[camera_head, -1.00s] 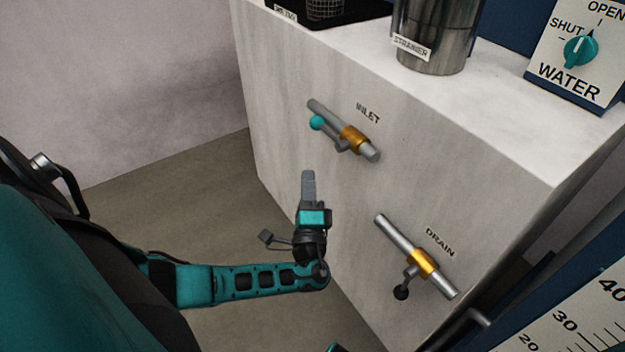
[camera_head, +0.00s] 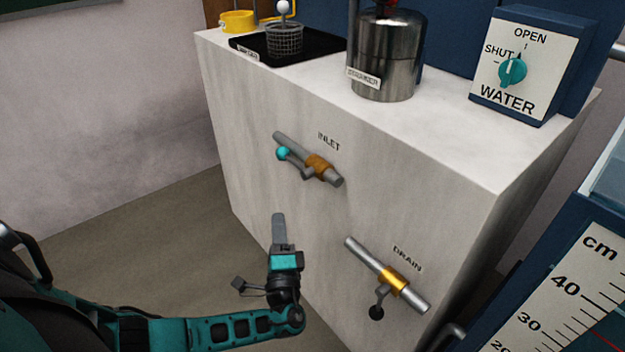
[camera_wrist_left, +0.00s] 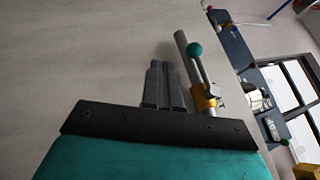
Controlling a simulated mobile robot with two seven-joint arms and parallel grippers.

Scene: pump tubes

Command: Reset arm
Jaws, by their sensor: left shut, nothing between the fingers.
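My left gripper (camera_head: 279,222) is shut and empty. It points up in front of the pale cabinet face, below the inlet pipe (camera_head: 292,150). That pipe has a brass collar (camera_head: 319,167) and a lever with a teal ball (camera_head: 283,154). In the left wrist view my shut fingers (camera_wrist_left: 163,88) show beside the same pipe (camera_wrist_left: 182,45), with its teal ball (camera_wrist_left: 194,49) and brass collar (camera_wrist_left: 203,98) to the right. I cannot tell whether the fingers touch the pipe. My right gripper is not in view.
The drain pipe (camera_head: 365,258) with a black-ball lever (camera_head: 376,312) is lower right on the cabinet (camera_head: 440,180). On top stand a steel strainer pot (camera_head: 385,60), a wire basket (camera_head: 285,40) on a black tray (camera_head: 325,47) and a water switch (camera_head: 512,70). Floor at left is clear.

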